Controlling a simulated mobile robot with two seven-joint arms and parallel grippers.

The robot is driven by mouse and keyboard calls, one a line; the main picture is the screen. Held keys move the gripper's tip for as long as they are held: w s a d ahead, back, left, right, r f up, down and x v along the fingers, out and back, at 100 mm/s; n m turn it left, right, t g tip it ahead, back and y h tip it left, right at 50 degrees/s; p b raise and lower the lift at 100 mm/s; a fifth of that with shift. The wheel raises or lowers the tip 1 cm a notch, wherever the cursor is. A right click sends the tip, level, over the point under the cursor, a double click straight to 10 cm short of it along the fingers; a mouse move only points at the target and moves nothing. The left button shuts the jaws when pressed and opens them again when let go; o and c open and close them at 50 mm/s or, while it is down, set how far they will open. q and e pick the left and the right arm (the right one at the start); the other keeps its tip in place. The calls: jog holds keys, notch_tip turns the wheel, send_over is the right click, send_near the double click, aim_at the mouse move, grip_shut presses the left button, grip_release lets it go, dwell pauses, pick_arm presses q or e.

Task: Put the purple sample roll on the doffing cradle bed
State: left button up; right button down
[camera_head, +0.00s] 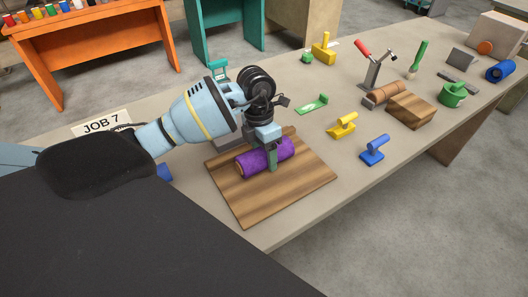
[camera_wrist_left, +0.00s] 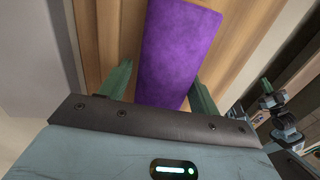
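The purple sample roll (camera_head: 265,157) lies on its side over a striped wooden board (camera_head: 248,206) near the table's front edge. I cannot tell whether this board is part of the doffing cradle. My left gripper (camera_head: 270,160) is down over the roll from above, with a green finger in front of it. In the left wrist view, the fingers (camera_wrist_left: 160,84) stand apart on either side of the purple roll (camera_wrist_left: 172,50). A narrow gap shows at the left finger; the right finger is close to or touching the roll.
A green flat tool (camera_head: 312,104) lies behind. A dark jointed shape (camera_wrist_left: 272,103) shows at the wrist view's right.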

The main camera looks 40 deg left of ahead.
pick_arm(q)
notch_tip(320, 180, up, 12)
jog(key=a, duration=0.2)
jog(key=shift+w, duration=0.4)
